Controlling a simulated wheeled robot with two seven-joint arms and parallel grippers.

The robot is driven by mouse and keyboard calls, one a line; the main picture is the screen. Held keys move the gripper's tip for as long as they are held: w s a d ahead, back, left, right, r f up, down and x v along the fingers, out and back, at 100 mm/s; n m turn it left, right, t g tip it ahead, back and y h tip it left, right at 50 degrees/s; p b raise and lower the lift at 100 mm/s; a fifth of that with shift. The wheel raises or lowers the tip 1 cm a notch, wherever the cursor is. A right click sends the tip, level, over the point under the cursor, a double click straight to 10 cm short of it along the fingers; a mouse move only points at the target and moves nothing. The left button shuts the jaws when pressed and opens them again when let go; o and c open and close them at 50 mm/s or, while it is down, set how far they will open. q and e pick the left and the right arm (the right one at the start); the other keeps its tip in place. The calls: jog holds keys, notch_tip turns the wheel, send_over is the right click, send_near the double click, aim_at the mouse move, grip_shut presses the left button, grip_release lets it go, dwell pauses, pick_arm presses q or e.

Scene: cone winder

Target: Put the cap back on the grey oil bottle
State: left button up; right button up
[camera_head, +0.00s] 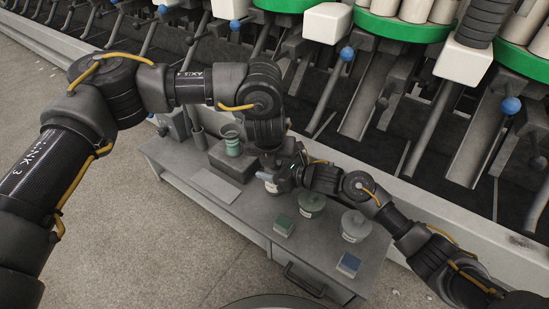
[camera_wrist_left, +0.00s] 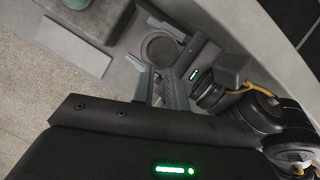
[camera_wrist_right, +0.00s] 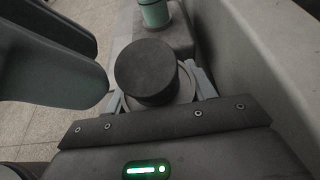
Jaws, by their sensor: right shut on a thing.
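The grey oil bottle (camera_head: 272,186) stands on the bench, mostly hidden by the grippers, with part of its pale label showing. In the right wrist view a dark round cap (camera_wrist_right: 145,70) is over the bottle's paler grey top; I cannot tell how firmly it sits. My right gripper (camera_head: 279,177) is shut on the bottle, its fingers on either side of the top. The dark cap also shows in the left wrist view (camera_wrist_left: 160,48). My left gripper (camera_wrist_left: 160,82) is close by, its fingers apart from the cap, with nothing seen between them; their opening is unclear.
A green cup (camera_head: 232,143) stands on a dark block (camera_head: 232,162), behind a flat grey plate (camera_head: 215,186). The winder is behind the bench.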

pick_arm(q)
jog(key=shift+f, duration=0.15)
jog(key=shift+x, duration=0.95)
